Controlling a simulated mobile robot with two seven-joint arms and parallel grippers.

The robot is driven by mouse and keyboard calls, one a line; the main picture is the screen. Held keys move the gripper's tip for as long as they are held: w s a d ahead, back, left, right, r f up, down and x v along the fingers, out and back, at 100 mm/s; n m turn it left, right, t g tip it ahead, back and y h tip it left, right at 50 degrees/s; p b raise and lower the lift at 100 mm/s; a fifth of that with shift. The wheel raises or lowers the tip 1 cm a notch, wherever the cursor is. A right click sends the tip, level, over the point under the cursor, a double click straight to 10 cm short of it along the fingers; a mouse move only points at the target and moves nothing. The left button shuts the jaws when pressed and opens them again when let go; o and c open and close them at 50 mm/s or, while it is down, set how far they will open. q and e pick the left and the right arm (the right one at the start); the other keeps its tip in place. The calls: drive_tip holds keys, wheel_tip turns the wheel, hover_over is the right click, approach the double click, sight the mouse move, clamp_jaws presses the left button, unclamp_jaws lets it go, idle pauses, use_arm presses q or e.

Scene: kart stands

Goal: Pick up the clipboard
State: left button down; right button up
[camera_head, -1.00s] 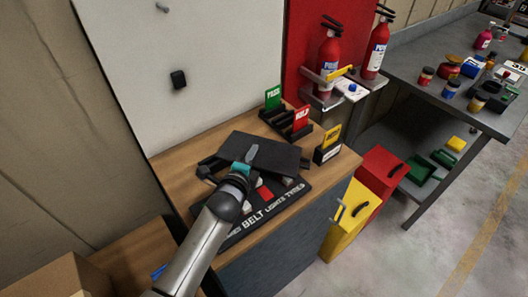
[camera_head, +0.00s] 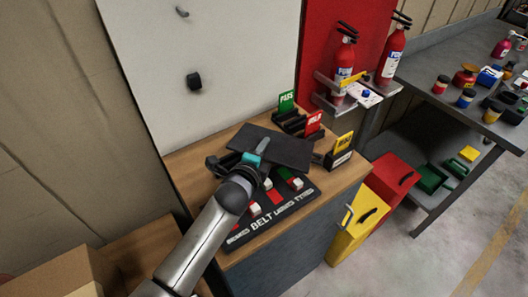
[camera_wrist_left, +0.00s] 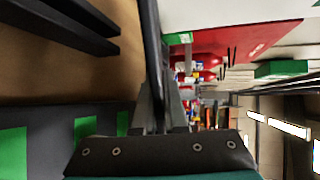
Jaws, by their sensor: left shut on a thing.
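The clipboard is a dark flat board (camera_head: 285,150) above the wooden cabinet top in the head view. My left gripper (camera_head: 262,148) is shut on it near its left part. In the left wrist view the clipboard (camera_wrist_left: 151,45) shows nearly edge-on as a dark upright strip between my fingers (camera_wrist_left: 158,108). It hangs over the back part of the black lettered panel (camera_head: 272,218) and hides some of it. My right gripper is not in view.
Behind the clipboard stand a dark rack with green PASS (camera_head: 286,101) and red HOLD (camera_head: 313,122) cards, and a yellow card holder (camera_head: 340,150). Fire extinguishers (camera_head: 391,52) are at the wall. Yellow (camera_head: 352,230) and red (camera_head: 391,184) bins stand right of the cabinet.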

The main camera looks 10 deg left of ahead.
use_arm(q)
wheel_tip(320, 180, up, 16)
drive_tip(key=p, duration=0.3)
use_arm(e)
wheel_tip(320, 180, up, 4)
